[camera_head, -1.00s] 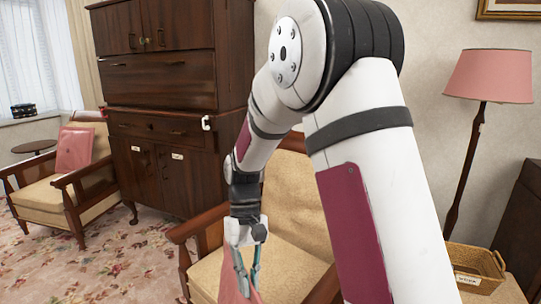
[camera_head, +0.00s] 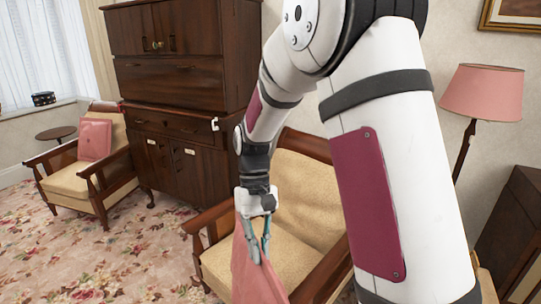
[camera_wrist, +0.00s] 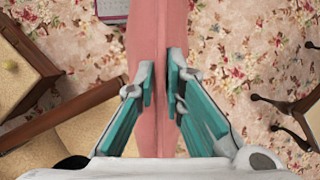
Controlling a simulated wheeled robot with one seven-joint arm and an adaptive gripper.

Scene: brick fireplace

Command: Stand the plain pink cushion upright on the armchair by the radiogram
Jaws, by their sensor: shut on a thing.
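My gripper (camera_head: 256,245) is shut on a pink cushion (camera_head: 254,282), pinching its upper edge; the cushion hangs below the fingers. In the wrist view the pink cushion (camera_wrist: 148,35) runs edge-on between the teal finger pads (camera_wrist: 160,85). The middle armchair (camera_head: 312,205) has a wooden frame and beige padding, with its seat empty where visible. The held cushion shows in front of its seat; contact cannot be told. My arm hides its right side. Another armchair (camera_head: 70,182) stands at the left with a pink cushion (camera_head: 95,139) leaning on its back.
A tall dark wooden cabinet (camera_head: 180,100) stands between the armchairs. A pink-shaded floor lamp (camera_head: 483,95) and a dark wooden piece (camera_head: 512,225) stand at the right. A small round table (camera_head: 55,133) is at the far left. Flowered carpet (camera_head: 110,260) is clear at the lower left.

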